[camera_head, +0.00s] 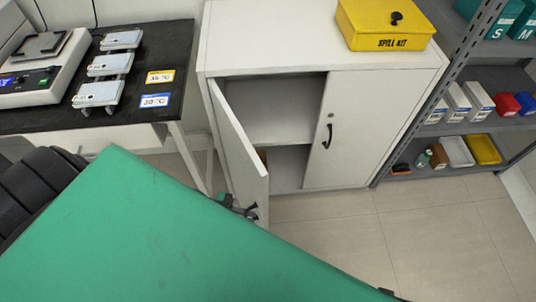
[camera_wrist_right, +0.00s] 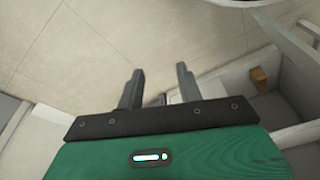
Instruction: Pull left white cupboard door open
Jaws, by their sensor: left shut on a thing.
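The white cupboard (camera_head: 300,30) stands against the back wall. Its left door (camera_head: 240,150) is swung partly outward, showing the shelf inside. My left gripper (camera_head: 249,211) is at the door's free edge, shut on the dark door handle; the large green casing hides most of the arm and the contact is small in view. The right door (camera_head: 355,125) is closed, with a black curved handle (camera_head: 328,136). My right gripper (camera_wrist_right: 158,88) shows in the right wrist view with its two fingers apart and nothing seen between them.
A yellow spill kit box (camera_head: 385,22) sits on the cupboard. A black-topped bench (camera_head: 150,45) with devices stands at left. A grey shelf rack (camera_head: 460,128) stands at right. The floor (camera_head: 400,235) before the right door is clear. A brown block (camera_wrist_right: 259,75) lies inside the cupboard.

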